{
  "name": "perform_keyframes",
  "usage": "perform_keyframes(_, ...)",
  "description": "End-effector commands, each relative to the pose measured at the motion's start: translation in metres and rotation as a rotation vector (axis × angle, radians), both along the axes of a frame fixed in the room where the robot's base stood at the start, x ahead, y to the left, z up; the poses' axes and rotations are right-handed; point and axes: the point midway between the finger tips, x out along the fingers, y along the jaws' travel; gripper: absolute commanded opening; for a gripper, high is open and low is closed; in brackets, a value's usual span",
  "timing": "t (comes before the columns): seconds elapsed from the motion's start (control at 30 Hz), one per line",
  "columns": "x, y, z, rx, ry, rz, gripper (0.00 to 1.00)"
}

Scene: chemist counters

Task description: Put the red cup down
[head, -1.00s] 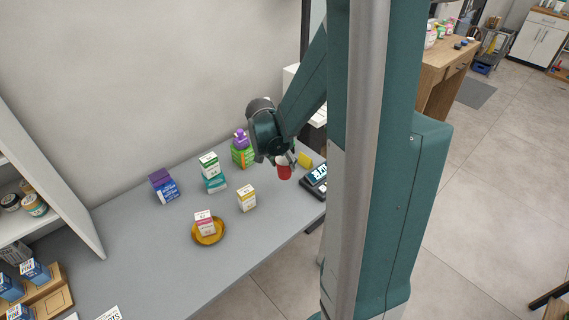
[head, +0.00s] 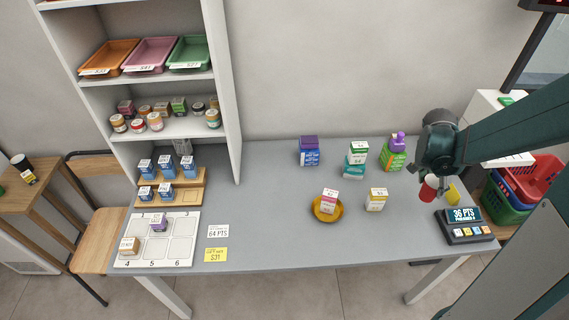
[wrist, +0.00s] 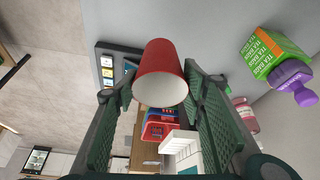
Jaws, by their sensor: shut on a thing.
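The red cup (head: 428,188) is between the fingers of my gripper (head: 431,178) near the right end of the grey counter in the head view. My gripper is shut on it. In the wrist view the red cup (wrist: 164,62) shows its pale open mouth toward the camera, between the two green fingers. I cannot tell whether its base touches the counter (head: 275,245) or hangs just above it.
A card terminal (head: 465,226) and a yellow item (head: 453,193) are close to the cup. A white-yellow box (head: 376,199) and an amber dish (head: 326,212) are further left. Counter between is clear.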

Motion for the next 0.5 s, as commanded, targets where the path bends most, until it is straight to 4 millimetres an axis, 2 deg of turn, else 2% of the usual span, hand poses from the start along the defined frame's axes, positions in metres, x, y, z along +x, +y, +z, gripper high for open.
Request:
perform_keyframes(0.17, 0.000, 0.000, 0.019, 0.000, 0.000, 0.000, 0.36)
perform_keyframes(0.5, 0.000, 0.000, 0.071, 0.000, 0.000, 0.000, 0.36)
